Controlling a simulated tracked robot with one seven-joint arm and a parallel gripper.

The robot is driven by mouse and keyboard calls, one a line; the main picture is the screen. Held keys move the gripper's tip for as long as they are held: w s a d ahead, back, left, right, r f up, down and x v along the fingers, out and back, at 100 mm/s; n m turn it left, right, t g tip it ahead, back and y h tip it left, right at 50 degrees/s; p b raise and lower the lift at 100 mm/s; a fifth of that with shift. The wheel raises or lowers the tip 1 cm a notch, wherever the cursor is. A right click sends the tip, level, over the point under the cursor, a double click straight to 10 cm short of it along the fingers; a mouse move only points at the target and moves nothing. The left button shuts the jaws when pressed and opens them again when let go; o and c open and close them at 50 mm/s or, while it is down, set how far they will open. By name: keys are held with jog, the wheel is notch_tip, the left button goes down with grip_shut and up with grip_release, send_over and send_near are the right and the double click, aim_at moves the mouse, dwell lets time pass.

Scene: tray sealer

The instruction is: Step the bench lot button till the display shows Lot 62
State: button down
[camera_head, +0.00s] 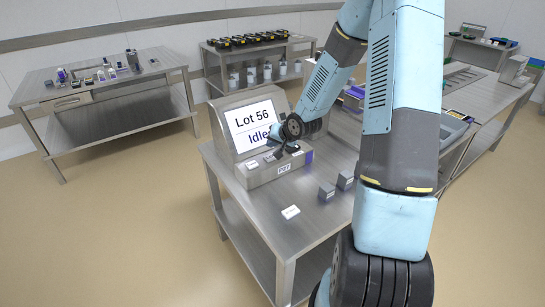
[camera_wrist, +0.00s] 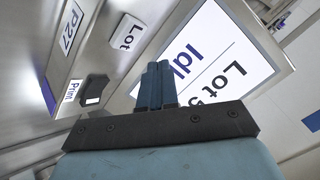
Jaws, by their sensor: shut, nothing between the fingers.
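The bench console (camera_head: 222,131) stands on a steel table, and its tilted display (camera_head: 254,122) reads "Lot 56" above "Idle". The display also shows in the wrist view (camera_wrist: 215,60), partly hidden by my gripper. A pale button labelled "Lot" (camera_wrist: 127,32) sits on the console's front panel in the wrist view, up and left of my fingertips. My gripper (camera_wrist: 158,68) is shut and empty. In the head view my gripper (camera_head: 279,152) hangs just over the panel in front of the display; I cannot tell whether it touches anything.
In the wrist view a "Print" label (camera_wrist: 72,91) sits beside a dark-framed part (camera_wrist: 94,90), and a "P27" plate (camera_wrist: 71,28) is near the upper left. Small grey blocks (camera_head: 326,192) and a white card (camera_head: 290,212) lie on the table to the front.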

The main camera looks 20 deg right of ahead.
aim_at(273, 158)
jog(key=shift+r, duration=1.2)
jog(key=s+d+r+n+g+h, duration=0.25)
jog(key=s+r+h, duration=0.25)
jog(key=s+r, duration=1.3)
jog(key=s+a+r+n, duration=0.1)
jog(key=s+r, duration=0.4)
jog(key=s, duration=0.4)
jog(key=s+a+r+y, duration=0.1)
jog(key=s+r, duration=0.3)
jog(key=s, duration=0.5)
jog(key=shift+r+n, duration=0.35)
jog(key=shift+r, duration=0.05)
